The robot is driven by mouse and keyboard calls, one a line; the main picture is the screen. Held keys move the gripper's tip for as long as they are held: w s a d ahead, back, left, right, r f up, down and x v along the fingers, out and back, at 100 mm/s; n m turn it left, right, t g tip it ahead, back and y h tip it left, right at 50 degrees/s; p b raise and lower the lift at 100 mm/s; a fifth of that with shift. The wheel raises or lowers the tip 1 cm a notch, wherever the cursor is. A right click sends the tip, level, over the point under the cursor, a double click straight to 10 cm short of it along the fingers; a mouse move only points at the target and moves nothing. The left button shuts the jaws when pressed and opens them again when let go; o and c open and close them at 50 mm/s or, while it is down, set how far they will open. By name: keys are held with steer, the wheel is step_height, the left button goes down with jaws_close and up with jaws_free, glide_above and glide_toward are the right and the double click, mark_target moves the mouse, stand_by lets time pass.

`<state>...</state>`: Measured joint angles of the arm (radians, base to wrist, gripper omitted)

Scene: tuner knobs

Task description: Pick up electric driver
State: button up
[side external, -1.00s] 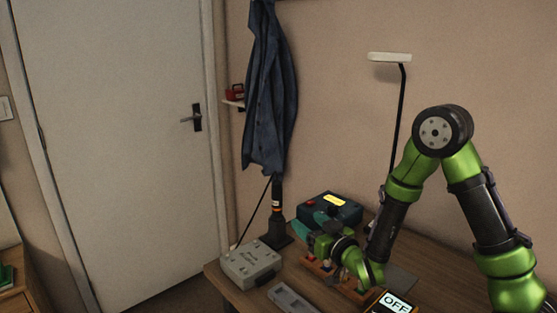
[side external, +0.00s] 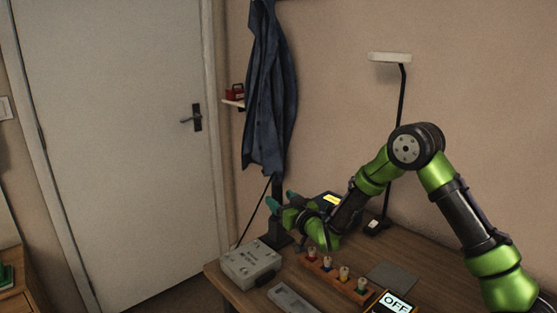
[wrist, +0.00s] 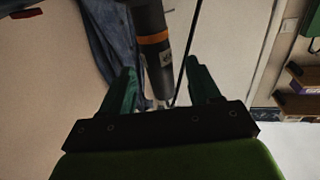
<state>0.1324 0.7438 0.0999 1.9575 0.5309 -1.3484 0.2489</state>
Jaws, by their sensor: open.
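The electric driver, dark with an orange band, shows in the wrist view (wrist: 154,50) between the two teal fingers of my gripper (wrist: 160,68). In the side external view the driver (side external: 277,186) is upright in front of the hanging coat, and my gripper (side external: 281,200) partly covers it. The gripper is open, with its fingers pointing left towards the driver. Clear gaps show on both sides of the driver in the wrist view. I cannot tell how deep it lies between the fingers.
A grey case (side external: 250,264) sits at the table's left edge. A rack with several coloured knobs (side external: 335,274) stands at the front, beside a display reading OFF (side external: 397,304). A lamp (side external: 390,57) stands behind the arm. The blue coat (side external: 268,90) hangs behind the driver.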

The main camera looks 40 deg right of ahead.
mark_target(280, 197)
steer(key=w, duration=0.3)
steer(key=shift+w+d, duration=0.15)
steer(key=shift+d, duration=0.2)
steer(key=shift+r, duration=0.1)
steer(key=c, duration=1)
